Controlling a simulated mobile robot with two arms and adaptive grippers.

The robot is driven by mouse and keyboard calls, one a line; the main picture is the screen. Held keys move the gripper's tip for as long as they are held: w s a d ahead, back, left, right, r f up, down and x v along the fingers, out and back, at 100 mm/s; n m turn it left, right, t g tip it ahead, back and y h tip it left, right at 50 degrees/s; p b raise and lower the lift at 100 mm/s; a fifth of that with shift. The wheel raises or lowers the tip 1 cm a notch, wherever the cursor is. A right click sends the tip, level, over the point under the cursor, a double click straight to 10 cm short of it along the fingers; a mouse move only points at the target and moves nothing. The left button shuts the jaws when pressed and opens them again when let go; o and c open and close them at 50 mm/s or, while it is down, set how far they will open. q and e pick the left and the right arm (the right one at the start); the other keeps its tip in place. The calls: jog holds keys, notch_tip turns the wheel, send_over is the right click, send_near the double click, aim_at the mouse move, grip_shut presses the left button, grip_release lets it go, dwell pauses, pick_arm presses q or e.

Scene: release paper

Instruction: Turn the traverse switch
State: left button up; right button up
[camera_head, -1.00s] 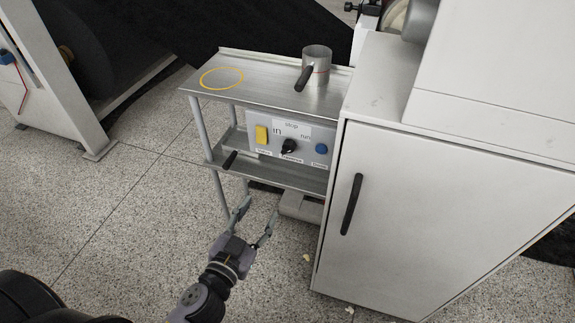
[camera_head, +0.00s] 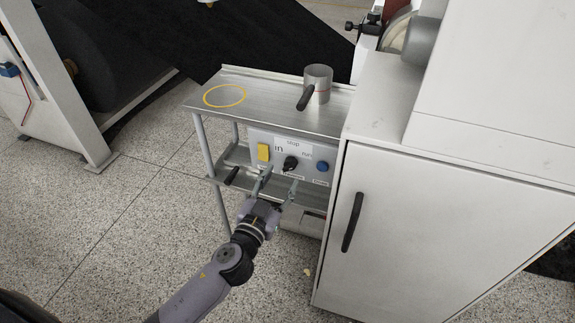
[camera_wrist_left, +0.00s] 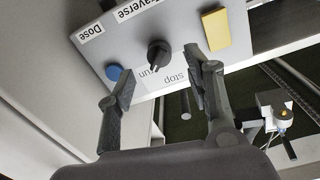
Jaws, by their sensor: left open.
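The traverse switch is a black rotary knob (camera_head: 290,163) on a grey control panel (camera_head: 262,137) under the metal shelf. It sits between a yellow button (camera_head: 263,152) and a blue button (camera_head: 322,166). My left gripper (camera_head: 277,182) is open just in front of the panel, its fingertips slightly below the knob. In the left wrist view, the knob (camera_wrist_left: 159,55) shows upside down, between and beyond the open fingers of the left gripper (camera_wrist_left: 160,85). The fingers look apart from the knob. The right gripper is not in view.
A metal cup with a black handle (camera_head: 317,82) stands on the shelf top (camera_head: 270,100), right of a yellow ring mark (camera_head: 225,95). A black bar handle (camera_head: 232,175) sticks out below left. A white cabinet (camera_head: 420,220) stands close on the right. Floor at left is clear.

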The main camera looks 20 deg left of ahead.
aim_at(287, 170)
pick_arm(q)
jog(key=shift+w+d, duration=0.15)
jog(key=shift+w, duration=1.2)
jog(key=shift+w+d, duration=0.1)
jog(key=shift+w, duration=1.25)
jog(key=shift+c, duration=0.3)
grip_shut()
